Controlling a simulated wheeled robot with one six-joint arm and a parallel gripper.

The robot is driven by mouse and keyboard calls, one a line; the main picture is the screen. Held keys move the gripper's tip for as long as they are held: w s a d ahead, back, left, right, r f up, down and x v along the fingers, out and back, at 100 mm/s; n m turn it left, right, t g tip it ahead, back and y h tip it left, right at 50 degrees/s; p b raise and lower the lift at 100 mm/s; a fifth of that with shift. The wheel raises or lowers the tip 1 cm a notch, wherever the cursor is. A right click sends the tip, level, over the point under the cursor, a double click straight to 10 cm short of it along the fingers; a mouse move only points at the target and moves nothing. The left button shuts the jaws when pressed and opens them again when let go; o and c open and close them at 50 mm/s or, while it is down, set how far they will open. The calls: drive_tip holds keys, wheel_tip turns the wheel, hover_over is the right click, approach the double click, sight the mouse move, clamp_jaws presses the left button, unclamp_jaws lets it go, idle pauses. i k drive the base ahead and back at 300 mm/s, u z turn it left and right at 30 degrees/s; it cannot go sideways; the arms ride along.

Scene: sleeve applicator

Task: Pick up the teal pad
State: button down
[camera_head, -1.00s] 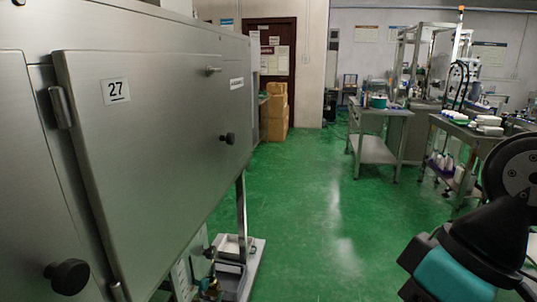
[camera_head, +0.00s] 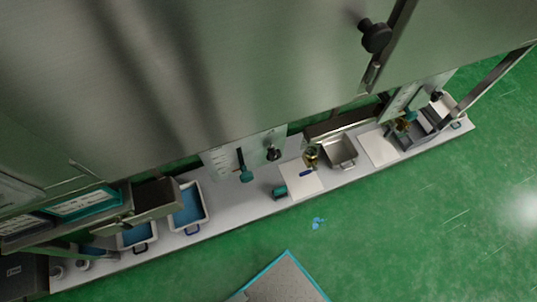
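A small teal block with a dark end (camera_head: 279,191) sits on the low pale shelf (camera_head: 235,203) under the steel cabinet, left of a white board. It may be the teal pad, but it is too small to be sure. A teal-handled lever (camera_head: 245,172) shows on a white panel behind it. My gripper is not in view.
The steel cabinet (camera_head: 190,70) overhangs the shelf. The shelf also bears white trays with blue contents (camera_head: 189,208), a white board (camera_head: 301,178), a metal pan (camera_head: 341,151) and another board (camera_head: 379,147). Blue bits (camera_head: 318,223) lie on the otherwise open green floor (camera_head: 400,230).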

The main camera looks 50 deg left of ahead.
sight(280, 193)
drive_tip(key=u, duration=0.9)
drive_tip(key=k, duration=1.3)
drive_tip(key=u, duration=0.65)
